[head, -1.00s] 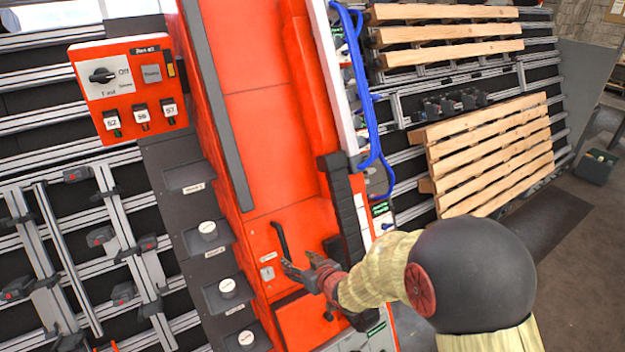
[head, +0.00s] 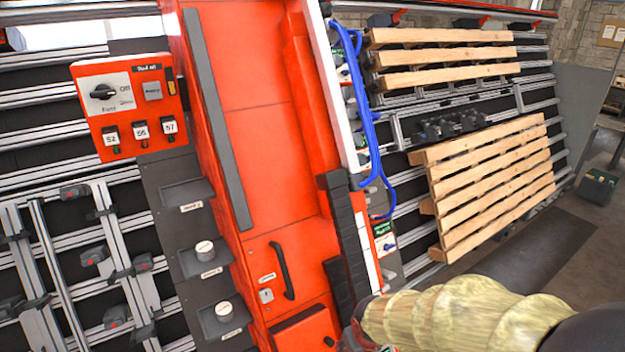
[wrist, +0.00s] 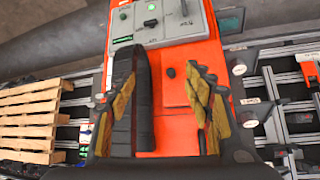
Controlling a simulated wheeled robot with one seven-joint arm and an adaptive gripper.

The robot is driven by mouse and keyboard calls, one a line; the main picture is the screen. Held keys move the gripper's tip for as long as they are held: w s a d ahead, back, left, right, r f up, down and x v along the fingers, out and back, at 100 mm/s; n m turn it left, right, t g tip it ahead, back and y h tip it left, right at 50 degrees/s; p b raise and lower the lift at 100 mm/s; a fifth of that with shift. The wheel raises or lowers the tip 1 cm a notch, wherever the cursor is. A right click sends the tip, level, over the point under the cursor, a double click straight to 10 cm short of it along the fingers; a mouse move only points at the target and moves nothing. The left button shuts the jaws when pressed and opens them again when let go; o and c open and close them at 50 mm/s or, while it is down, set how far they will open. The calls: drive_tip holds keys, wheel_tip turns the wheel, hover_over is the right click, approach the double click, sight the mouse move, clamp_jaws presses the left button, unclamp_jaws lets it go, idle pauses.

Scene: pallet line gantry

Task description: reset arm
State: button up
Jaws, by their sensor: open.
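My gripper (wrist: 163,85) is open in the wrist view, its two fingers standing apart at left and right. Nothing shows held between them; the orange machine front and a black ribbed cable chain (wrist: 123,95) lie beyond. In the head view my forearm in its yellowish sleeve comes in from the lower right, and only a small reddish part of the gripper shows at the bottom edge. The fingertips are hidden there. The black door handle (head: 283,271) on the orange machine (head: 262,140) is up and to the left of the gripper, apart from it.
A red control box (head: 128,105) with a rotary switch hangs at left. Dark shelves with white-topped knobs (head: 224,309) run beside the machine. Open floor (head: 590,235) shows at far right.

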drive_tip(key=s+d+r+m+t+b, duration=0.1)
drive_tip(key=s+d+b, duration=0.3)
drive_tip(key=s+b, duration=0.4)
drive_tip(key=s+d+r+m+b, duration=0.2)
drive_tip(key=s+d+b, duration=0.1)
drive_tip(key=s+b, duration=0.6)
drive_tip(key=shift+s+d+r+m+t, duration=0.3)
drive_tip(key=shift+s+d+m+t, duration=0.05)
drive_tip(key=shift+m+t, duration=0.05)
